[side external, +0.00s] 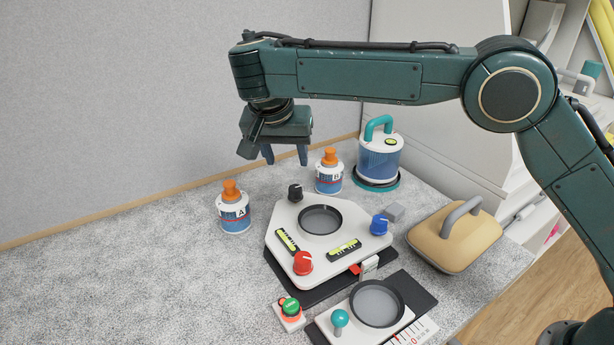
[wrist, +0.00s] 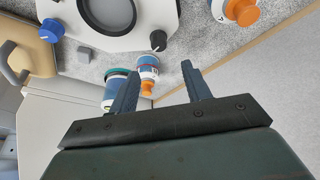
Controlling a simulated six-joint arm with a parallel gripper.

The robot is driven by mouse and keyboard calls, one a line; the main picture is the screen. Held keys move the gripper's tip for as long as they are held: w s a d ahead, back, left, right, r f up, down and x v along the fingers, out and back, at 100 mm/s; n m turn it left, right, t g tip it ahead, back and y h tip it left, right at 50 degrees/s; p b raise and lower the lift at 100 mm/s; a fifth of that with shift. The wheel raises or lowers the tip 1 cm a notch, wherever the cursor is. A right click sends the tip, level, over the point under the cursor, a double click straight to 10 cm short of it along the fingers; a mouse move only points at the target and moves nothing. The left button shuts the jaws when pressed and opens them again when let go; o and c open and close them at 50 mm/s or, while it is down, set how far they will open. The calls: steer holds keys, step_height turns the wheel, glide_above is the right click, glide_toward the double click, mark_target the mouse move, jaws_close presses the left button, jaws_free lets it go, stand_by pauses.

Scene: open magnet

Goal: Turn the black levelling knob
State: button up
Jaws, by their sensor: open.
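The black levelling knob (side external: 295,192) stands at the back left corner of a white levelling plate (side external: 290,220). It also shows in the wrist view (wrist: 158,40), beyond my fingertips, with a white pointer mark on it. My gripper (side external: 285,160) is open and empty, above and slightly left of the black knob, apart from it. In the wrist view its two fingers (wrist: 158,72) are spread, with bottle B (wrist: 148,70) showing between them. The plate also carries a red knob (side external: 303,263), a blue knob (side external: 379,224), a round dark recess and two yellow-green level vials.
Bottle A (side external: 235,208) stands left of the plate and bottle B (side external: 328,172) stands behind it. A blue-white canister (side external: 379,158) is at the back right. A tan handled block (side external: 455,237) is at right. A green button (side external: 290,308) and a teal-knobbed stand (side external: 340,320) are in front.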

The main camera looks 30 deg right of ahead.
steer(key=shift+v, duration=0.8)
steer(key=s+d+r+n, duration=0.1)
steer(key=s+d+r, duration=0.3)
steer(key=d, duration=0.2)
steer(key=s+d+r+n+t+y, duration=0.1)
steer(key=s+d+r+n, duration=0.1)
steer(key=s+d+r, duration=0.35)
steer(key=s+d+r+n, duration=0.1)
steer(key=s+d+r, duration=0.15)
steer(key=d, duration=0.45)
steer(key=s+d+f+n+y, duration=0.1)
steer(key=s+f, duration=0.3)
steer(key=s, duration=0.7)
steer(key=s+d+f+n+t+y, duration=0.1)
steer(key=s+d+f+n, duration=0.2)
steer(key=s, duration=0.9)
steer(key=shift+f+t+y, duration=0.3)
steer(key=shift+f, duration=0.25)
